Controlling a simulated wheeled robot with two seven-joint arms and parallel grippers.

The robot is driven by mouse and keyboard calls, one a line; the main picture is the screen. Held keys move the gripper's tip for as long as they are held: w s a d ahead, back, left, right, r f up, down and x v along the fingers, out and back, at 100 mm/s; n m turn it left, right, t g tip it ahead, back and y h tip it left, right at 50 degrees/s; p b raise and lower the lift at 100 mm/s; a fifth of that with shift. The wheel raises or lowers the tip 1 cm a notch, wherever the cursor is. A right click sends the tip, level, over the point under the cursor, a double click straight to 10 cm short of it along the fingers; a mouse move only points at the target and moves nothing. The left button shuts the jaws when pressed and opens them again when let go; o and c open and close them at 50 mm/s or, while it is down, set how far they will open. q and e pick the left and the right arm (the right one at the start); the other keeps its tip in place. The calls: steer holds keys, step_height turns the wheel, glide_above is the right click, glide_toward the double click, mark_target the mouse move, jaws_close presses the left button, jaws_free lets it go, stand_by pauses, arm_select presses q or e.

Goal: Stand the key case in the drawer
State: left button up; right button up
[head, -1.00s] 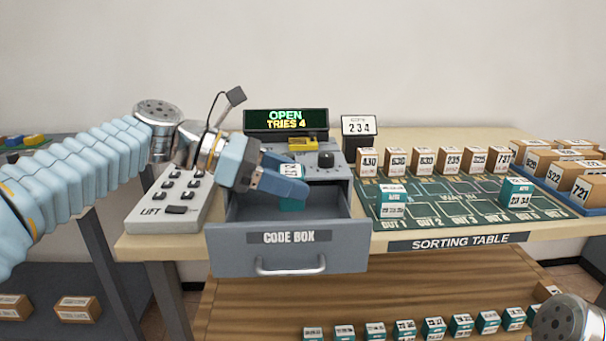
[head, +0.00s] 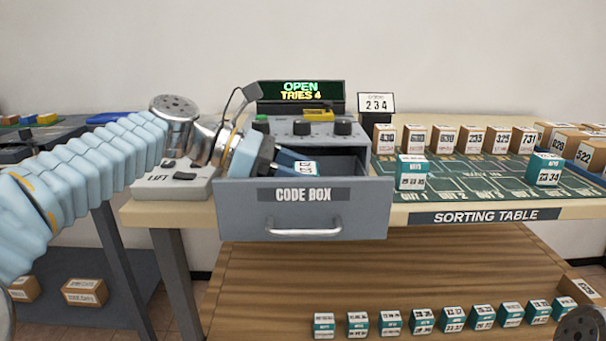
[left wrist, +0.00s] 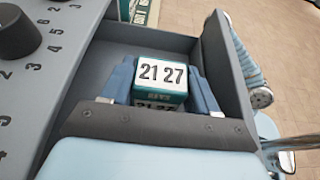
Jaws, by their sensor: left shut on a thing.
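The grey drawer (head: 245,212) labelled CODE BOX is pulled open. My left gripper (head: 297,165) reaches down into it from the left and is shut on a key case (head: 306,168) with a white top and teal sides. In the left wrist view the key case (left wrist: 162,72), marked 21 27, sits between both fingers of the left gripper (left wrist: 163,88), within the drawer walls (left wrist: 230,60). It looks upright. The drawer front hides its lower part in the head view, so I cannot tell if it touches the drawer floor. My right gripper is out of view.
The code box has knobs (head: 343,128) and a display (head: 300,93) reading OPEN, TRIES 4. Two teal key cases (head: 412,172) (head: 546,168) stand on the green sorting mat (head: 470,172). Brown boxes (head: 442,138) line its back. A lift control panel (head: 180,185) is left of the drawer.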

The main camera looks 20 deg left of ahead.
arm_select(q)
steer(key=shift+f+b, duration=0.3)
steer(key=shift+f, duration=0.2)
steer(key=o, duration=1.3)
steer(key=shift+a, duration=0.1)
steer(key=p+v, duration=0.2)
steer(key=v, duration=1.1)
steer(key=shift+a+r, duration=0.15)
steer(key=shift+a, duration=0.15)
